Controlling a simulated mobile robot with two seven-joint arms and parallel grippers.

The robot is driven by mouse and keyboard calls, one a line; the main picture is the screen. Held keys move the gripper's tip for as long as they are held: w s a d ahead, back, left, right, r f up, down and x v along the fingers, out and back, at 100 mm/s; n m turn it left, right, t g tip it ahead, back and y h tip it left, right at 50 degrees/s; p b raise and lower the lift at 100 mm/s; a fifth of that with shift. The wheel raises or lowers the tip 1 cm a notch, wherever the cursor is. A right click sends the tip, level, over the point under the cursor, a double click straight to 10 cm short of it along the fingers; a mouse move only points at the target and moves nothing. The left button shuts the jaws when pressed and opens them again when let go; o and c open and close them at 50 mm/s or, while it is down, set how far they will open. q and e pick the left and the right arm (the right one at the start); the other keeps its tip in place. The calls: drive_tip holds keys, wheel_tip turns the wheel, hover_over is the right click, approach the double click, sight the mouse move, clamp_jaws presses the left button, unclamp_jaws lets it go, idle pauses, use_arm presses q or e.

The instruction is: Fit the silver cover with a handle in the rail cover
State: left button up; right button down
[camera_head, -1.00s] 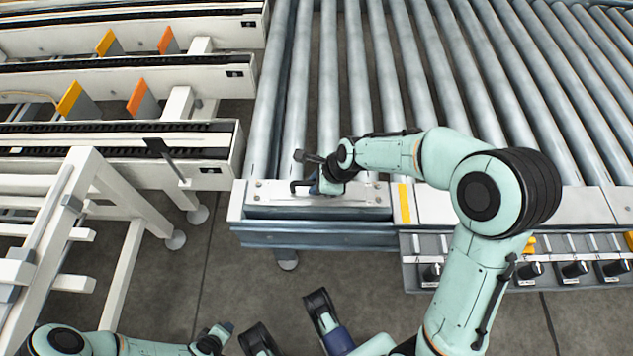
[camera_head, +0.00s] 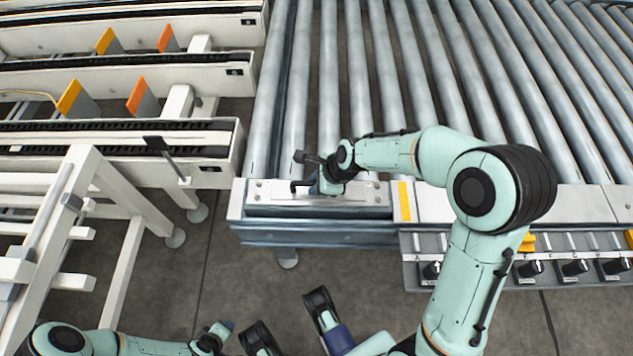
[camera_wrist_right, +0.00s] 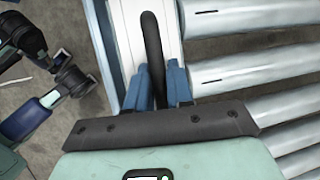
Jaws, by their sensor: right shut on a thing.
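The silver cover (camera_head: 352,198) lies along the front rail cover (camera_head: 235,212) at the near-left end of the roller conveyor. From here I cannot tell whether it sits flush. Its black handle (camera_head: 298,187) stands up at the left part; it also shows in the right wrist view as a dark curved bar (camera_wrist_right: 152,50). My right gripper (camera_head: 318,186) is at the handle, with its blue fingers (camera_wrist_right: 162,85) shut on it. The fingers hide part of the handle and cover. My left gripper (camera_head: 224,328) is low at the bottom edge, away from the cover; its jaws are unclear.
Rollers (camera_head: 365,80) fill the area behind the rail. A yellow strip (camera_head: 404,202) marks the rail right of the cover. A panel with several black knobs (camera_head: 530,268) hangs at the front right. White frames (camera_head: 105,205) stand at left. Bare floor lies in front.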

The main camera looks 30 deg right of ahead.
use_arm(q)
drive_tip(key=shift+f, duration=0.2)
use_arm(e)
drive_tip(key=shift+f, duration=0.45)
idle(0.4)
drive_tip(key=c, duration=0.9)
unclamp_jaws()
drive_tip(key=shift+s+f, duration=0.1)
drive_tip(key=shift+f, duration=0.05)
use_arm(q)
drive_tip(key=s+d+r+g+h+p, duration=0.1)
drive_tip(key=s+d+r+g+p, duration=0.1)
drive_tip(key=s+d+r+p, duration=0.2)
drive_tip(key=s+r, duration=0.2)
drive_tip(key=s, duration=0.1)
drive_tip(key=shift+s+m+p, duration=0.25)
drive_tip(key=shift+m+p, duration=0.05)
drive_tip(key=shift+p, duration=0.1)
use_arm(e)
drive_tip(key=v, duration=1.3)
drive_tip(key=shift+r, duration=0.25)
